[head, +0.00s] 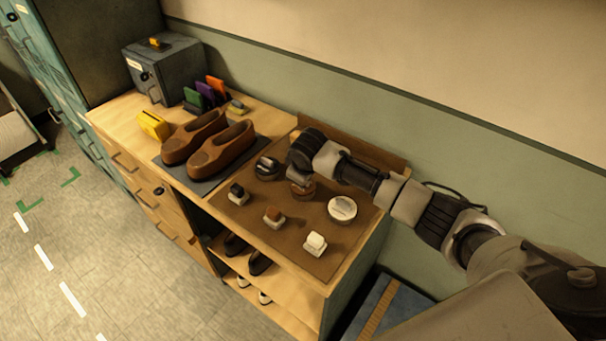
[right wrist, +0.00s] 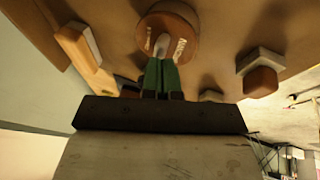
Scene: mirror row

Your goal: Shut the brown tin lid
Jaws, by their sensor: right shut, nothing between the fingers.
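The brown tin (head: 302,190) stands on the brown mat between the dark tin (head: 266,168) and the white-lidded tin (head: 342,208). My right gripper (head: 299,170) is right above it and hides part of it. In the right wrist view the tin's round brown top (right wrist: 182,22) shows pale marks, and my right gripper (right wrist: 161,50) has its green fingers together, pointing at its middle. I cannot tell whether the fingertips touch it, or how far the lid is down. My left gripper is not in view.
A black brush (head: 237,192), a brown brush (head: 273,216) and a white brush (head: 315,242) stand in front of the tins on the mat (head: 290,241). Brown shoes (head: 221,149) stand to the left. A low board and the wall are behind.

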